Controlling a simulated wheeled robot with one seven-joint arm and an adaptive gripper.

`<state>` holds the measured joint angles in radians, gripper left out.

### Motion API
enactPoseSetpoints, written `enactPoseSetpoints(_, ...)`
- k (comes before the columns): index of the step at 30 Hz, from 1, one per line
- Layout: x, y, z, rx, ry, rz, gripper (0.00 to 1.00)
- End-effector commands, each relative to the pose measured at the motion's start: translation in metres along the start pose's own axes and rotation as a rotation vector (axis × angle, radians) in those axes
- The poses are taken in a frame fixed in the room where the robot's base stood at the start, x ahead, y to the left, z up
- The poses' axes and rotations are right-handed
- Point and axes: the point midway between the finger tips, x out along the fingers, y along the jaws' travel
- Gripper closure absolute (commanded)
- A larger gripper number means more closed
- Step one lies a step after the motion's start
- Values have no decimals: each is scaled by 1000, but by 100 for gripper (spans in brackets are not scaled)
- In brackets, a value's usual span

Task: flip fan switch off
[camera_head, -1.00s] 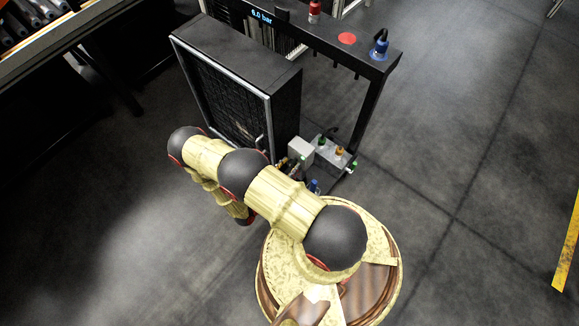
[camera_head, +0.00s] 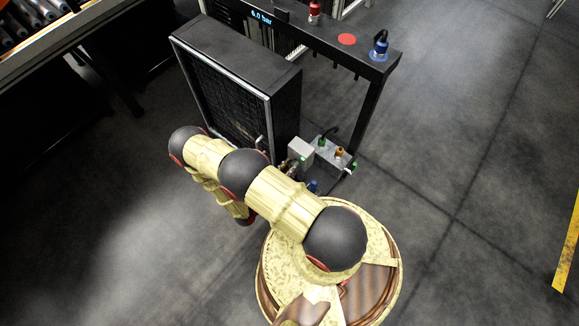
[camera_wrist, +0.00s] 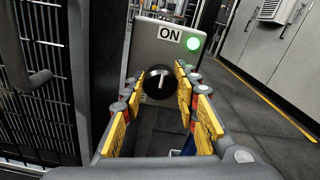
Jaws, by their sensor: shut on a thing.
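The fan switch is a black round knob (camera_wrist: 159,86) with a white mark, close to upright in the wrist view. It sits on the front of a light grey box (camera_wrist: 150,47) with an "ON" label (camera_wrist: 169,33) and a lit green lamp (camera_wrist: 193,44). My gripper (camera_wrist: 157,79) is shut on the knob, one yellow-padded finger on each side. In the head view the switch box (camera_head: 301,150) stands right of the black cabinet, its green lamp lit. There my arm hides the knob and most of my gripper.
A black cabinet with a mesh front (camera_head: 230,100) stands left of the switch. A black frame (camera_head: 345,50) with a bar display and a red button rises behind it. A grey valve block (camera_head: 335,158) with coloured fittings sits just right. Open floor lies further right.

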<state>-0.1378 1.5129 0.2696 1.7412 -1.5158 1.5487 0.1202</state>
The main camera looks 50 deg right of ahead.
Motion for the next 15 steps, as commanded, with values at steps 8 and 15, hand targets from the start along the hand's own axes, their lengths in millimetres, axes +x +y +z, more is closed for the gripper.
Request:
enactPoseSetpoints(8, 0, 0, 0, -6, 0, 0, 95)
enactPoseSetpoints(15, 0, 1, 0, -72, 0, -1, 95)
